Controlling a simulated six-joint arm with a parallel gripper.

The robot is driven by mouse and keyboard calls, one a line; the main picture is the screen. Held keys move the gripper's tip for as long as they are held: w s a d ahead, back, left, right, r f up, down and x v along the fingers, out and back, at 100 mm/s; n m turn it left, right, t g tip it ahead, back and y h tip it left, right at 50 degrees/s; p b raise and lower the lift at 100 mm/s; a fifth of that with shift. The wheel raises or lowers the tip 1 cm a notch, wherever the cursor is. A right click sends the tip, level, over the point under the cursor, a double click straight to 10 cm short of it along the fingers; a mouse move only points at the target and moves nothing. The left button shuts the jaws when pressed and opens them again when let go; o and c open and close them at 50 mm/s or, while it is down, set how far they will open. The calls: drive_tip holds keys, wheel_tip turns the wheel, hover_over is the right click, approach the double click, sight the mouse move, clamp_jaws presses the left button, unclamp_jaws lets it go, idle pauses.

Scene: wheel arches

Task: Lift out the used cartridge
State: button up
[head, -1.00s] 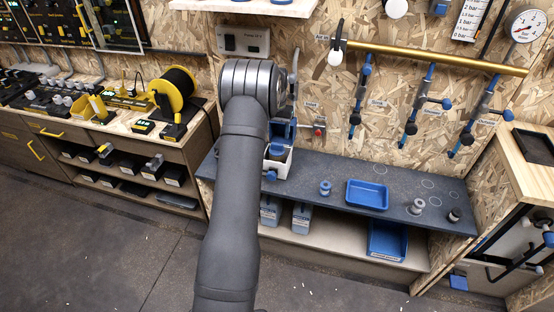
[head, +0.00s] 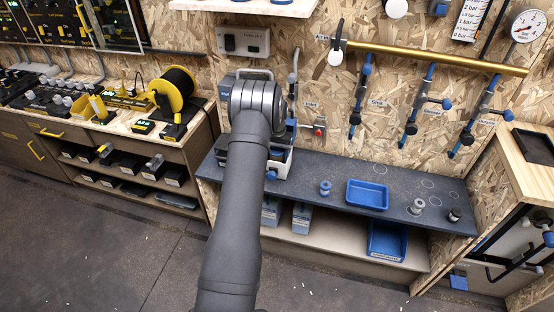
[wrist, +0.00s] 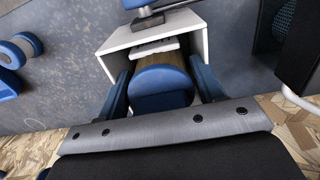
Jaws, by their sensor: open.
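The used cartridge, with a rounded blue end (wrist: 160,90) and a brownish body, sits in the white housing (wrist: 140,45) in the wrist view. My gripper (wrist: 162,75) is open, with one blue finger on each side of the cartridge. Narrow gaps seem to show beside it, and I cannot tell whether either finger touches. In the head view the white housing (head: 284,165) stands on the dark bench, partly behind my arm. My fingers and most of the cartridge are hidden there.
On the bench (head: 300,182) stand a blue spool-shaped part (head: 325,188), a blue tray (head: 367,194), a grey part (head: 417,206) and a dark part (head: 454,215). The wall with hanging blue-handled valves (head: 411,128) rises behind. A blue bin (head: 387,240) is below.

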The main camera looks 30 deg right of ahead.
drive_tip(key=c, duration=0.8)
drive_tip(key=shift+o, duration=0.2)
drive_tip(key=shift+r, duration=0.15)
